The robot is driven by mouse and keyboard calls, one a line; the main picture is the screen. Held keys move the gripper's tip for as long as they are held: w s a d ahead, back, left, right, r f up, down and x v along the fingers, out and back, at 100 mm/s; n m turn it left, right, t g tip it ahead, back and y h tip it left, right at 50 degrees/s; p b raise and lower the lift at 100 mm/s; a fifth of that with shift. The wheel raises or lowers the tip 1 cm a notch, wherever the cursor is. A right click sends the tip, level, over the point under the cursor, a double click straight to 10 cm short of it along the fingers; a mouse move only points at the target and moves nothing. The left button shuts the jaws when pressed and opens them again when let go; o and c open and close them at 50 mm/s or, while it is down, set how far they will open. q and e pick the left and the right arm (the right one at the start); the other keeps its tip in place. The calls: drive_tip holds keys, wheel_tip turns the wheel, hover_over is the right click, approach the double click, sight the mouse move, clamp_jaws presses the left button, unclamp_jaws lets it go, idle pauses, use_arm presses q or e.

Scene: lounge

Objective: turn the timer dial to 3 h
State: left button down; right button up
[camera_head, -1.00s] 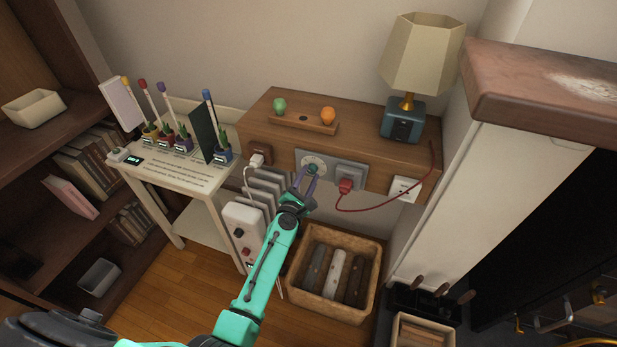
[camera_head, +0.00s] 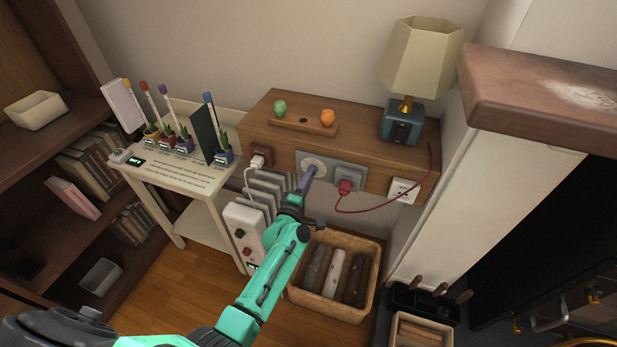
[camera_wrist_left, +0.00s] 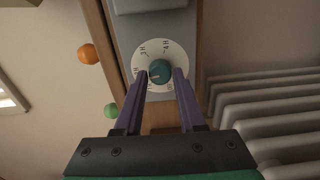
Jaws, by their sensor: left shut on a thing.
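The timer dial is a white disc (camera_head: 316,163) on a grey plate on the front of the wooden wall box. In the left wrist view, its teal knob (camera_wrist_left: 161,70) sits at the centre of the white dial face (camera_wrist_left: 153,50). Small hour marks ring the face and are hard to read. A pale pointer on the knob points toward the lower left of that view. My left gripper (camera_head: 307,174), with purple fingers, is shut on the knob, one finger on each side (camera_wrist_left: 162,74). In the head view, the fingers hide the knob. My right gripper is not in view.
A red plug (camera_head: 345,187) with a red cord sits just right of the dial. A white plug (camera_head: 257,161) is to its left. A ribbed radiator (camera_head: 268,188) and a basket (camera_head: 374,262) are below. A lamp (camera_head: 405,110) stands on the box.

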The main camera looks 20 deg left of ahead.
use_arm(q)
drive_tip(key=m+p, duration=0.2)
drive_tip(key=m, duration=1)
drive_tip(key=shift+m, duration=0.3)
idle(0.3)
drive_tip(key=c, duration=0.5)
unclamp_jaws()
drive_tip(key=s+p, duration=0.2)
drive_tip(key=s, duration=1.2)
drive_tip(key=shift+s+a, duration=0.3)
drive_tip(key=shift+a, duration=0.15)
